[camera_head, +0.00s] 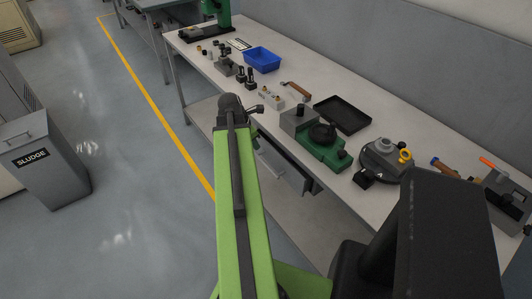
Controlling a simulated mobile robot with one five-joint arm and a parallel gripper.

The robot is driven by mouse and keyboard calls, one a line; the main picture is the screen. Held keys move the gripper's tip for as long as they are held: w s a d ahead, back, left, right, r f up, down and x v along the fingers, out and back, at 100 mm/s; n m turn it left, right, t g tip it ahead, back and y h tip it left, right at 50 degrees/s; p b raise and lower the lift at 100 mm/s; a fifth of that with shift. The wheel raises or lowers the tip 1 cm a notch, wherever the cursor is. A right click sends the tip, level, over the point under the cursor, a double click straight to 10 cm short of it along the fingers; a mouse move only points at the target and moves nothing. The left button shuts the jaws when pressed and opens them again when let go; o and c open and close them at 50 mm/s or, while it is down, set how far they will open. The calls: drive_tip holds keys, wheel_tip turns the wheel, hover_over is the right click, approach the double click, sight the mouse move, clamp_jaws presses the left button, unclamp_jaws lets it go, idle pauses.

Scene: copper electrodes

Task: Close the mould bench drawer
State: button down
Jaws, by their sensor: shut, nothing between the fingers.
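The mould bench (300,74) is a long, pale-topped workbench running from the upper left to the lower right. Its grey drawer (283,172) is under the top, just right of my green arm, with a small handle on its front. A dark gap shows beside its right end. The drawer seems to stand a little out from the bench, but I cannot tell how far. My arm rises in front of it and covers its left part. My gripper cannot be made out; the arm's dark upper joint hides what lies beyond.
On the bench stand a blue bin (262,60), a black tray (342,115), a green vice-like fixture (322,148) and a round grey device (386,158). A lower shelf (308,222) runs under the bench. A grey sludge bin (40,160) stands left. The floor between is clear.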

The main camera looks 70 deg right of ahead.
drive_tip(key=s, duration=0.2)
drive_tip(key=b, duration=1)
approach(271, 162)
drive_tip(key=x, duration=0.4)
drive_tip(key=shift+w+f, duration=0.2)
drive_tip(key=shift+f, duration=0.15)
drive_tip(key=shift+r+p, duration=0.15)
drive_tip(key=shift+p, duration=0.2)
